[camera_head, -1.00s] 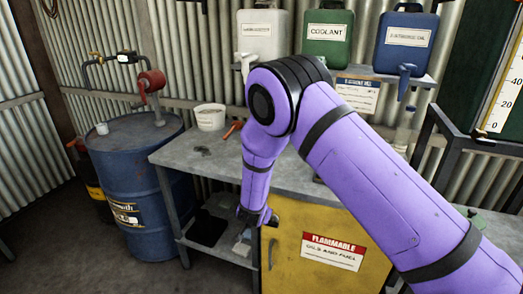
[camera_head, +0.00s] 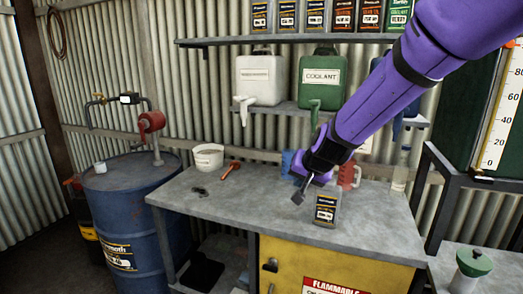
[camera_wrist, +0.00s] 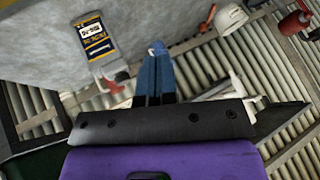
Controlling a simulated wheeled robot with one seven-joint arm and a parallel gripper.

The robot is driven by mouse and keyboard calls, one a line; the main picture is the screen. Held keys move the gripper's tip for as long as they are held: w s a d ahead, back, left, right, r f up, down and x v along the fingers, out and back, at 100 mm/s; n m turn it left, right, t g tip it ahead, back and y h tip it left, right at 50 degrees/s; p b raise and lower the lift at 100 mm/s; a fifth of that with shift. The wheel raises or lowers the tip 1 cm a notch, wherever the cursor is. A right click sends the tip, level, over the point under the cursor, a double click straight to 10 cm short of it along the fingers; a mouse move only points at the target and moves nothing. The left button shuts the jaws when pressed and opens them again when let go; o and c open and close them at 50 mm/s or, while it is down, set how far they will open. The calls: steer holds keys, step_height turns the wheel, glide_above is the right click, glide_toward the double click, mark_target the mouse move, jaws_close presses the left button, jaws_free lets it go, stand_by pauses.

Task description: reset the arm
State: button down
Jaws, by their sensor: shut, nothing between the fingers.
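My purple arm comes in from the top right in the head view. My gripper (camera_head: 299,197) hangs at its end over the grey workbench (camera_head: 215,212), pointing down and left. It is shut and empty. A dark oil bottle with a label (camera_head: 325,207) stands on the bench just right of the gripper tip, apart from it in the picture. The bottle also shows in the wrist view (camera_wrist: 96,38). A red jug (camera_head: 348,176) stands behind the gripper, partly hidden by my arm.
A white bucket (camera_head: 208,157) and a red tool (camera_head: 230,171) are on the bench's left. A blue drum (camera_head: 133,205) stands left of it. White (camera_head: 262,80) and green coolant (camera_head: 320,78) containers sit on a shelf behind. A yellow cabinet (camera_head: 335,262) is underneath.

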steer(key=s+d+r+n, duration=0.1)
steer(key=s+d+r, duration=0.4)
steer(key=s+r, duration=0.15)
steer(key=s+d+r+h, duration=0.1)
steer(key=s+d+r, duration=0.1)
steer(key=s+d, duration=0.3)
steer(key=s+d+r+n+g+h, duration=0.1)
steer(key=s+d, duration=0.4)
steer(key=s, duration=0.8)
steer(key=s+d+r+g+h, duration=0.1)
steer(key=s+d+r, duration=0.2)
steer(key=s, duration=0.6)
steer(key=shift+d+n, duration=0.3)
steer(key=shift+d, duration=0.65)
